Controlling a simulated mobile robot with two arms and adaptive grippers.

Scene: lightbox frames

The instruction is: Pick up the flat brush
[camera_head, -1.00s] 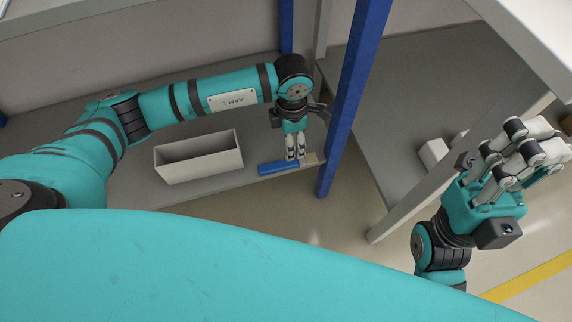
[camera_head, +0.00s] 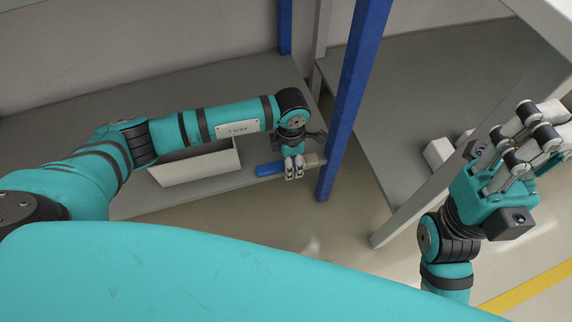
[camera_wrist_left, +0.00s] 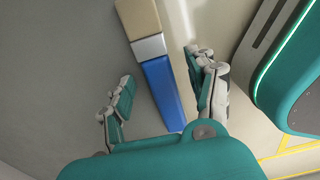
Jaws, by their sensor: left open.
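The flat brush (camera_head: 268,169) has a blue handle, a pale metal band and tan bristles. It lies along the front edge of the grey shelf, bristles to the right in the head view. In the left wrist view the brush (camera_wrist_left: 160,85) runs between the spread fingers of my left gripper (camera_wrist_left: 160,68), handle towards the palm. In the head view my left gripper (camera_head: 293,172) points down at the brush, hiding its middle. It is open; I cannot tell whether a finger touches the brush. My right gripper (camera_head: 535,140) is far right, empty, fingers apart.
A pale open box (camera_head: 195,167) stands on the shelf left of the brush, partly behind my left arm. A blue post (camera_head: 350,95) rises just right of the brush. A small white block (camera_head: 437,152) sits on the right-hand grey shelf (camera_head: 400,90).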

